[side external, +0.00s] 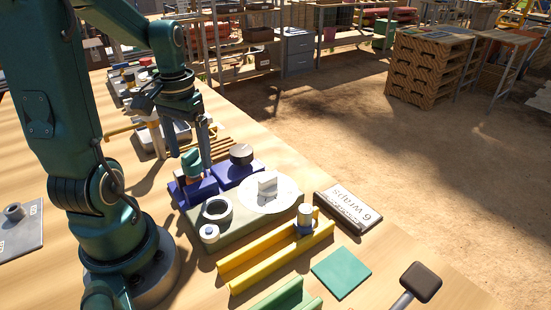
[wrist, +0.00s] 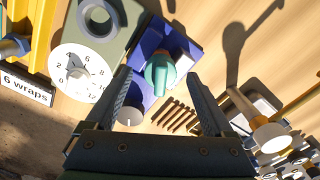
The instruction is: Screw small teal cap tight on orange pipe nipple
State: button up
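The small teal cap (wrist: 160,72) shows in the wrist view above a blue block (wrist: 147,42). In the side view the teal cap (side external: 192,160) stands over the blue block at the far left corner of the fixture. My gripper (wrist: 160,76) is open, with one finger on each side of the cap and visible gaps between. In the side view my gripper (side external: 188,145) points down over the cap. I cannot tell its exact height.
Brown slats (wrist: 176,115) lie beside the blue blocks. Yellow rails (side external: 275,262) and a "6 wraps" sign (side external: 348,208) are nearby.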

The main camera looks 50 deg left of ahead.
aim_at(189, 152)
jog(key=shift+o, duration=0.7)
notch_tip(189, 152, up, 12)
dwell(0.4)
jog(key=d+r+m, duration=0.2)
jog(key=d+r, duration=0.3)
jog(key=r, duration=0.1)
jog(key=d+f+m+t, duration=0.3)
jog(key=d+f+t, duration=0.2)
jog(key=d+f, duration=0.6)
jog(key=shift+s+f+m+t, duration=0.2)
jog(key=shift+s+m+t, duration=0.1)
jog(key=shift+s+m, duration=0.1)
